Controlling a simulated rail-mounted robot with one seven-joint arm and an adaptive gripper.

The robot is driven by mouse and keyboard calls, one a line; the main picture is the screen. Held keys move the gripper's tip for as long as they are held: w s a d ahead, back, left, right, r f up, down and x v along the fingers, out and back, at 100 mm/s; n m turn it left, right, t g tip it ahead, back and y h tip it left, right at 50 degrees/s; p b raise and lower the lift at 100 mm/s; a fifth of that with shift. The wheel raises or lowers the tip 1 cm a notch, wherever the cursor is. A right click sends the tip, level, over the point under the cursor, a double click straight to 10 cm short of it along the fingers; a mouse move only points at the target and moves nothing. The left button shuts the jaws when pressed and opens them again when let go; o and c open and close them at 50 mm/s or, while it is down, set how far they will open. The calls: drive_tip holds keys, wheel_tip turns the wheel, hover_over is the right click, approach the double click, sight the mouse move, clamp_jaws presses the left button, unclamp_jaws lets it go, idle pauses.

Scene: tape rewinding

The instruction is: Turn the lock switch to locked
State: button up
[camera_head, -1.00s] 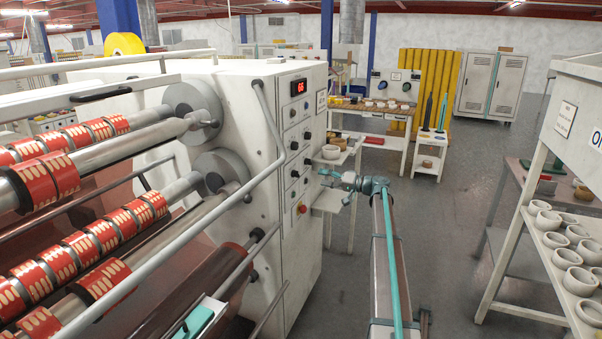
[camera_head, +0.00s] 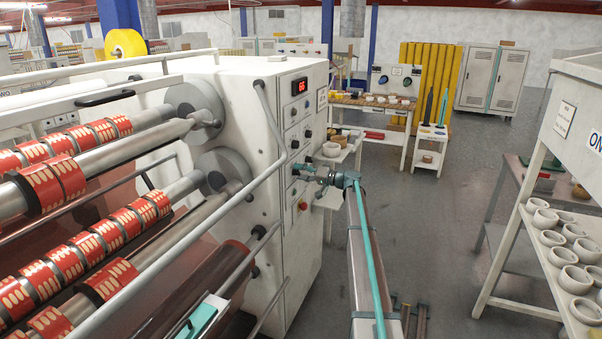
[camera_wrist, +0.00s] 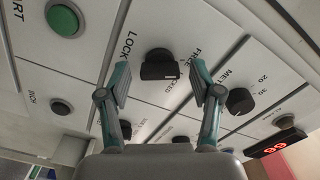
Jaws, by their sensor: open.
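The lock switch (camera_wrist: 160,65) is a black knob on the machine's pale control panel (camera_wrist: 75,85), seen in the wrist view. The word LOCK is printed to its left and FREE to its right. A small light mark shows on the knob's lower right edge; I cannot tell its exact setting. My gripper (camera_wrist: 161,82) is open, with one finger on each side of the knob and visible gaps between. In the head view my gripper (camera_head: 303,169) is close to the panel, at mid height. There the lock switch cannot be picked out.
A green button (camera_wrist: 63,20) and a dark knob (camera_wrist: 240,101) flank the switch. A red display (camera_wrist: 276,144) is lower right. In the head view, a white handrail (camera_head: 275,130) runs down the panel's left side, and a shelf with bowls (camera_head: 568,250) stands at right.

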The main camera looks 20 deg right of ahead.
drive_tip(key=shift+c, duration=0.3)
drive_tip(key=c, duration=1.1)
drive_tip(key=shift+m, duration=0.5)
drive_tip(key=shift+f+m+b, duration=0.2)
drive_tip(key=shift+m+b, duration=0.2)
drive_tip(key=shift+m, duration=5.1)
